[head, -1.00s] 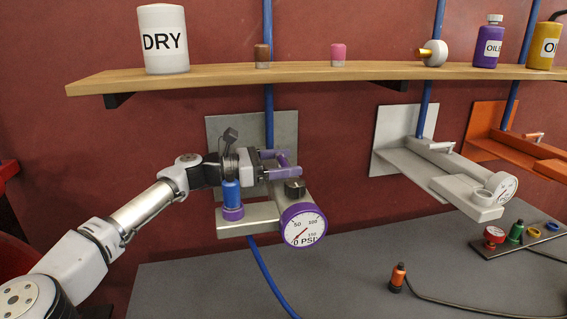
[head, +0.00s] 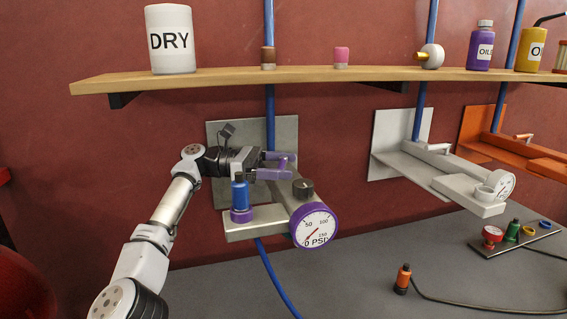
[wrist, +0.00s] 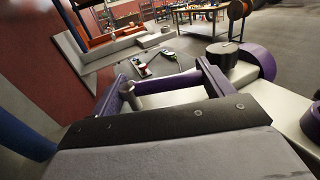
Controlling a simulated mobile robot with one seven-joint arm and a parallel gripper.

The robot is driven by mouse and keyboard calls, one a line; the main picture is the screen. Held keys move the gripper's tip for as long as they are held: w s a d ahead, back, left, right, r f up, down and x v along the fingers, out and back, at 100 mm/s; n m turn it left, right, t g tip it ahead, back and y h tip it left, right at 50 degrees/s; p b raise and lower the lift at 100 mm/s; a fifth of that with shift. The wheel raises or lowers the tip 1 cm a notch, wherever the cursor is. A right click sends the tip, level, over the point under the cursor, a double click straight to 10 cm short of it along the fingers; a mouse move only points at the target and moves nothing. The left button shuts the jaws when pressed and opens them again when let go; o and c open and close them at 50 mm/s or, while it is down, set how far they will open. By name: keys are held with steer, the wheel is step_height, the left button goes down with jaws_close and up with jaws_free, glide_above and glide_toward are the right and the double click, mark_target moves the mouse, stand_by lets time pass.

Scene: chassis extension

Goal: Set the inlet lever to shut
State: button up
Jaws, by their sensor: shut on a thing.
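The purple inlet lever (wrist: 168,82) shows in the wrist view as a short bar with a silver pivot end, lying between the purple fingers of my gripper (wrist: 163,85). In the head view my gripper (head: 277,164) reaches in from the left, above the left unit, and is shut on the lever; the fingers hide much of it there. The unit's grey body (head: 250,228) carries a purple-rimmed pressure gauge (head: 314,226) marked PSI, its needle toward the low end. A black knob (head: 303,188) sits behind the gauge. A blue cylinder with a purple base (head: 240,205) stands below my wrist.
A wooden shelf (head: 330,76) with containers runs above the unit. A white unit (head: 440,175) and an orange unit (head: 510,152) stand to the right.

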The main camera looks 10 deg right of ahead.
steer(key=shift+w+a+r+m+g+y+p, duration=0.15)
steer(key=shift+m+g+y+p, duration=0.15)
steer(key=shift+m+g+p, duration=0.3)
steer(key=shift+a+m+g+y+p, duration=0.15)
steer(key=shift+m+g+y+p, duration=0.2)
steer(key=shift+g+p, duration=0.45)
steer(key=shift+a+m+g+y+p, duration=0.1)
steer(key=shift+m+g+y+p, duration=0.2)
steer(key=shift+g, duration=0.3)
steer(key=o, duration=1.3)
steer(key=shift+f+t+b, duration=0.3)
steer(key=shift+t+b, duration=0.1)
steer(key=shift+b, duration=0.25)
